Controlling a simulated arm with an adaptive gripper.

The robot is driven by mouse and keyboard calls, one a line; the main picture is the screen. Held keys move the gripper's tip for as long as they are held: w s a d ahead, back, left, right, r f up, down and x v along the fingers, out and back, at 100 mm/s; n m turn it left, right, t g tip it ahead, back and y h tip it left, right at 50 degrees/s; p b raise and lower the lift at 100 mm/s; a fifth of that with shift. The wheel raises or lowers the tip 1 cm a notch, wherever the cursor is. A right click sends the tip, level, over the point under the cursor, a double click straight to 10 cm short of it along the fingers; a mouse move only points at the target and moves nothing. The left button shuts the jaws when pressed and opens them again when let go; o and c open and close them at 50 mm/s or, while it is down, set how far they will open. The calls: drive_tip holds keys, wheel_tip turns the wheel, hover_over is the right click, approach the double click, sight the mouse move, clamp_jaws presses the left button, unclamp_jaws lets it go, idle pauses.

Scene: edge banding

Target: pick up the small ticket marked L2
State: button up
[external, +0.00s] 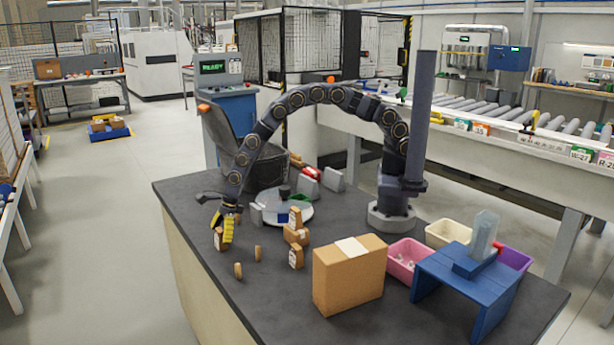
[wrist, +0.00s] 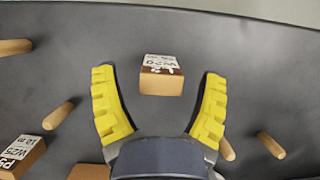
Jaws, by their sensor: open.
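A small wooden block with a white label and a dark printed strip (wrist: 161,76) lies in the wrist view between and just ahead of my fingertips. Its label is upside down; it shows W20, and the strip's marks look like L2 but are small. My gripper (external: 228,229) is open, with yellow ridged fingers spread on either side of the block and apart from it. In the external view this block (external: 218,239) stands on the dark table beside my fingers, partly covered by them. Other labelled blocks (wrist: 30,148) lie at the lower left of the wrist view; one reads W25.
Short wooden dowels (wrist: 58,115) lie around the fingers, with others at the right (wrist: 271,145). A stack of small blocks (external: 297,236), a cardboard box (external: 349,281), a round grey plate (external: 268,211) and a pink bin (external: 408,259) are farther right. The table's left edge is near.

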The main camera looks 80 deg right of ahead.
drive_tip(key=shift+x, duration=1.2)
drive_tip(key=c, duration=1)
drive_tip(key=shift+r, duration=0.15)
